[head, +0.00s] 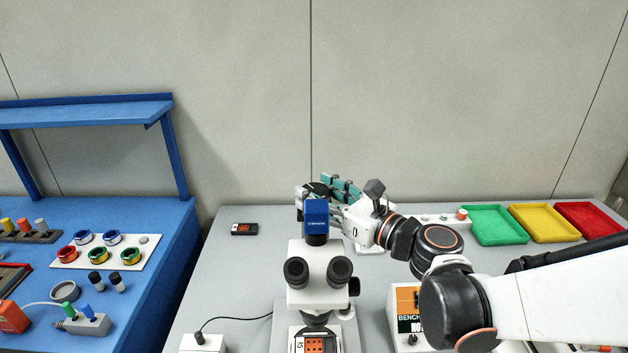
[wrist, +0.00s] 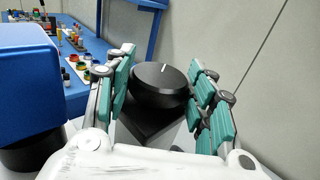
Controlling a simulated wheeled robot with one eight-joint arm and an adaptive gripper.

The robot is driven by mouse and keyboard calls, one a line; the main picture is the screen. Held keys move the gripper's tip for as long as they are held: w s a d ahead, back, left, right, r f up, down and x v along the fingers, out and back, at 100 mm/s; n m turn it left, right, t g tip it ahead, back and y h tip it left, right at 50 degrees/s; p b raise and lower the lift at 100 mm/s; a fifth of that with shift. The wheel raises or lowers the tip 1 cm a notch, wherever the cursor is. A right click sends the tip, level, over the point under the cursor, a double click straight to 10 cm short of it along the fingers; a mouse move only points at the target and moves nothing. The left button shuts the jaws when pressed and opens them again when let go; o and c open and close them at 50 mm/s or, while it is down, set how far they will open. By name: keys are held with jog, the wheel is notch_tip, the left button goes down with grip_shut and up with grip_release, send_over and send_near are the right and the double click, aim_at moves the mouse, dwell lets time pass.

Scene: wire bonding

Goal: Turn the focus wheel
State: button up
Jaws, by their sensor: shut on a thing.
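The focus wheel (wrist: 160,88) is a black round knob with a white mark on top, in the middle of the wrist view. My gripper (wrist: 161,76) is shut on it, with one green-padded finger on each side. In the head view, my gripper (head: 326,187) is behind the blue top block (head: 316,213) of the white microscope (head: 320,270). There the wheel (head: 317,188) shows only as a dark piece, partly hidden by the fingers. The blue block also fills the left of the wrist view (wrist: 28,80).
Green (head: 495,226), yellow (head: 544,223) and red (head: 590,221) trays stand at the back right. A white and orange box (head: 405,310) stands right of the microscope. A blue bench (head: 150,240) is at the left.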

aim_at(320, 192)
jog(key=o, duration=1.1)
jog(key=shift+r, duration=0.1)
jog(key=shift+r, duration=4.9)
